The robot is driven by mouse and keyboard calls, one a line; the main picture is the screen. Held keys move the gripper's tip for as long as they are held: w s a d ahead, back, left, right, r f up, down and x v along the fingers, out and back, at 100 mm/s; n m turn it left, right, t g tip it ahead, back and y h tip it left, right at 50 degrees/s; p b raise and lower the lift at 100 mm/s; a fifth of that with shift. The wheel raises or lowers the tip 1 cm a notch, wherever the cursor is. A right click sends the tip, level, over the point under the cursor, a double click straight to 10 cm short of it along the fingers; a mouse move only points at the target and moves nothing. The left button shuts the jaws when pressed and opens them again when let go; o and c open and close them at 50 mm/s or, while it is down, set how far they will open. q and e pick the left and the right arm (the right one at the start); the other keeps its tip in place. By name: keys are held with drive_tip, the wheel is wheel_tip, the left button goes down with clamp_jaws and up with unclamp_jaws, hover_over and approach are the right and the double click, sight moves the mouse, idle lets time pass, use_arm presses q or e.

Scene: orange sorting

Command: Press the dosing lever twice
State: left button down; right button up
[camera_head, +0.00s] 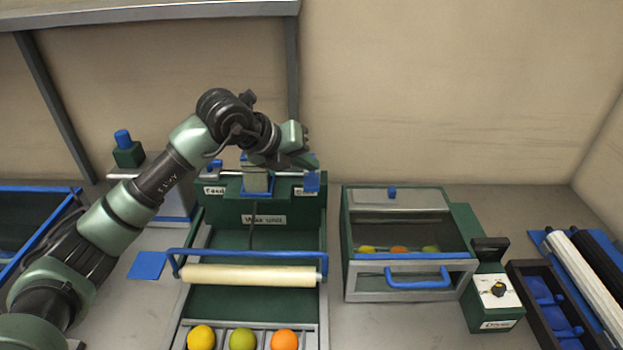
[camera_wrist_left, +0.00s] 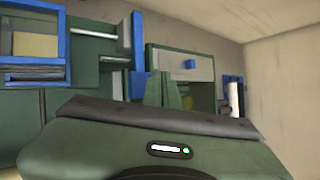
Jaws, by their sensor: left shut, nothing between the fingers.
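The wax unit (camera_head: 262,219) is a green station with a blue-edged block (camera_head: 257,180) on top. A blue piece (camera_head: 312,181), apparently the dosing lever, is at its right side above a partly hidden label. My left gripper (camera_head: 308,160) is shut and empty, just above this blue piece; I cannot tell whether they touch. In the left wrist view, the shut fingers (camera_wrist_left: 162,90) show beyond the gripper body, with an upright blue bar (camera_wrist_left: 138,45) close to their left. My right gripper is not in view.
A roller with a blue handle (camera_head: 250,254) crosses the wax unit's front, above a tray with yellow, green and orange fruit. A dryer box (camera_head: 408,293) with a blue handle stands right, beside a dial box (camera_head: 497,291). A blue-rimmed bin (camera_head: 35,189) is left.

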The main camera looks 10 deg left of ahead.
use_arm(q)
drive_tip(key=shift+r+p, duration=0.9)
drive_tip(key=shift+r, duration=1.1)
